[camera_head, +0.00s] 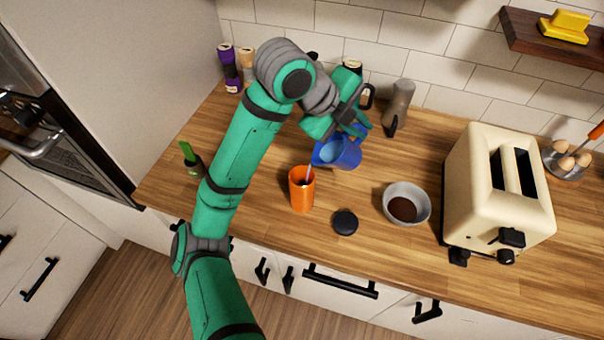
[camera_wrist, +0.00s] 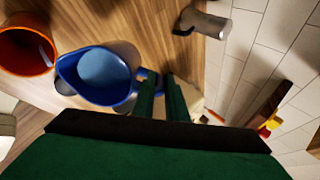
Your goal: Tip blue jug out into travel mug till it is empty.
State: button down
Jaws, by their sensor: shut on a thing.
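The blue jug (camera_head: 345,152) is held above the counter, tilted with its lip toward the orange travel mug (camera_head: 302,190). A thin pale stream runs from the lip down to the mug's open top. My gripper (camera_head: 358,128) is shut on the jug's handle side, right of and above the mug. In the wrist view the jug (camera_wrist: 68,72) shows pale blue contents inside; how much is left I cannot tell. The mug (camera_wrist: 50,62) stands upright beside the lip there, dark inside. My gripper (camera_wrist: 162,98) partly hides the handle.
A black lid (camera_head: 345,222) lies right of the mug. A grey bowl (camera_head: 406,188) with dark contents and a cream toaster (camera_head: 470,210) stand farther right.

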aim_at(348, 139)
jog(key=shift+s+a+r+t+h, duration=0.3)
jog(key=shift+a+r+h, duration=0.15)
jog(key=shift+r+h, duration=0.25)
jog(key=shift+s+a+r+h, duration=0.1)
jog(key=shift+a+r+h, duration=0.2)
jog(key=shift+r, duration=0.1)
jog(key=shift+s+a+r+t+h, duration=0.35)
jog(key=shift+a+r+t+h, duration=0.45)
jog(key=shift+h, duration=0.2)
jog(key=shift+w+d+f+g+y, duration=0.15)
jog(key=shift+d+f+g+y, duration=0.15)
jog(key=shift+d+y, duration=0.1)
jog(key=shift+f, duration=0.1)
dwell(0.5)
jog(key=shift+d, duration=0.1)
